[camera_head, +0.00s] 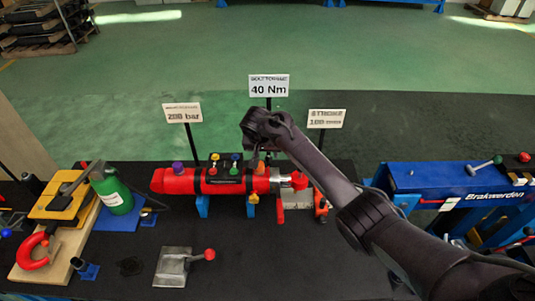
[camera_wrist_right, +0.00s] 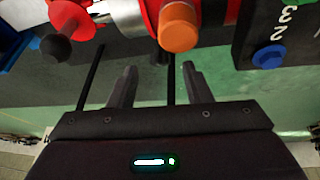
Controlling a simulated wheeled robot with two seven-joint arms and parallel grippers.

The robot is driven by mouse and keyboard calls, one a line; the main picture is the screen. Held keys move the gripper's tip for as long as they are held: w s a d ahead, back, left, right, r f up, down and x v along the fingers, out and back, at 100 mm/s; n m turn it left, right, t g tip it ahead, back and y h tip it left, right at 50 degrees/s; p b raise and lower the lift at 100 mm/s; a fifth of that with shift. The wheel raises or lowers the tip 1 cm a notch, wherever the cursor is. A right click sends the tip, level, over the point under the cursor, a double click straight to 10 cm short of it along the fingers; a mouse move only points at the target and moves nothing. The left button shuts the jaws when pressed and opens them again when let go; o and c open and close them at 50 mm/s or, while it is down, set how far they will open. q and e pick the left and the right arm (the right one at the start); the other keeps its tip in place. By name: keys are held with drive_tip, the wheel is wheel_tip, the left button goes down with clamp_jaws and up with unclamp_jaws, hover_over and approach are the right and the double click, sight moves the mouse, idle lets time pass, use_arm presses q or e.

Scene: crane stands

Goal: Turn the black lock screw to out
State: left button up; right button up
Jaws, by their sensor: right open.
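A red cylinder (camera_head: 180,181) lies on blue supports on the black table, with coloured caps along its top. My right gripper (camera_head: 262,154) hangs over the cylinder near an orange cap (camera_wrist_right: 178,30). Its two fingers (camera_wrist_right: 158,75) are apart with nothing between them, and the knob is off to their left in the wrist view. My left gripper is not in view.
Sign posts (camera_head: 269,86) stand behind the cylinder. A green bottle (camera_head: 114,193) and a wooden board (camera_head: 63,248) are at left. A lever plate (camera_head: 173,267) with a red ball lies in front. A blue crane beam (camera_head: 430,178) is at right.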

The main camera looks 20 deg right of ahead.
sight(268, 157)
drive_tip(key=x, duration=0.2)
drive_tip(key=shift+w+d+f, duration=0.1)
drive_tip(key=shift+f, duration=0.15)
drive_tip(key=shift+w+d+f, duration=0.15)
drive_tip(key=shift+w+f, duration=0.2)
drive_tip(key=shift+f, duration=0.25)
drive_tip(key=shift+s, duration=0.1)
drive_tip(key=c, duration=0.3)
clamp_jaws()
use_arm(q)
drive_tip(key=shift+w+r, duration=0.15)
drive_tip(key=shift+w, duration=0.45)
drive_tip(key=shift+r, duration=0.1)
